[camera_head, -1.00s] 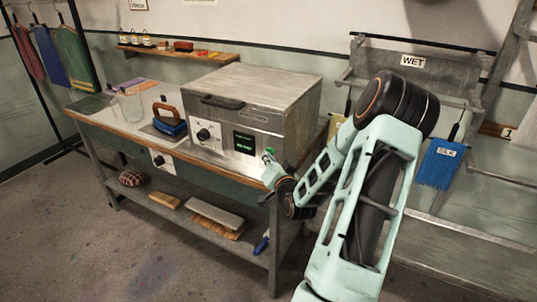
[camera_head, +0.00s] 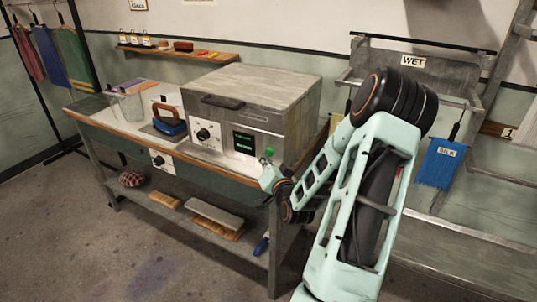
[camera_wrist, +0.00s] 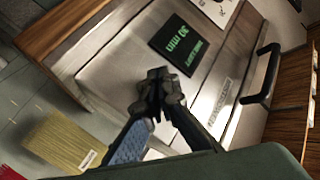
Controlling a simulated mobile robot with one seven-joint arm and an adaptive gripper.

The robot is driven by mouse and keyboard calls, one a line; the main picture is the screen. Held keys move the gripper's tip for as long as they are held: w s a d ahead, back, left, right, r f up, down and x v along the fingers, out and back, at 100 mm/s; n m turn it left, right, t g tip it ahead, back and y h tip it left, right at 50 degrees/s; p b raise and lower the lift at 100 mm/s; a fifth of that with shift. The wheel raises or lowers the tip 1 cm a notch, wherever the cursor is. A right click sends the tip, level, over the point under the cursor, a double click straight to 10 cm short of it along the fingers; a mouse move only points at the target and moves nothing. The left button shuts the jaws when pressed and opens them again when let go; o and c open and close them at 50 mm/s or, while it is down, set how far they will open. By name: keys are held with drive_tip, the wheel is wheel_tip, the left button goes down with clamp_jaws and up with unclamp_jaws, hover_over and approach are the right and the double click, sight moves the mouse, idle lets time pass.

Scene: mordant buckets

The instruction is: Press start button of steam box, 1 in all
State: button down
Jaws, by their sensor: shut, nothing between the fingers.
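The steam box (camera_head: 250,115) is a grey metal box on the workbench, lid shut. A round green start button (camera_head: 269,152) is at the right end of its front, beside a dark display (camera_head: 245,142) with green text and a dial (camera_head: 203,134). My gripper (camera_head: 268,175) is just below and in front of the button, apart from it in the head view. In the wrist view my closed fingertips (camera_wrist: 160,82) point at the panel below the display (camera_wrist: 178,45), which reads "30 MIN". The fingers hide the button there.
A blue iron (camera_head: 170,124) and a clear beaker (camera_head: 130,105) stand left of the box on the workbench (camera_head: 90,104). A rack marked "WET" (camera_head: 412,62) stands at right, with a blue silk piece (camera_head: 440,163) hanging from it.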

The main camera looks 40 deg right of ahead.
drive_tip(key=shift+s+a+b, duration=0.15)
drive_tip(key=shift+s+a, duration=0.15)
drive_tip(key=shift+a, duration=0.45)
drive_tip(key=shift+s+a+b, duration=0.2)
drive_tip(key=shift+s+a, duration=0.15)
drive_tip(key=shift+a, duration=0.45)
drive_tip(key=shift+s+a+b, duration=0.15)
drive_tip(key=shift+s+a, duration=0.15)
drive_tip(key=shift+a, duration=0.45)
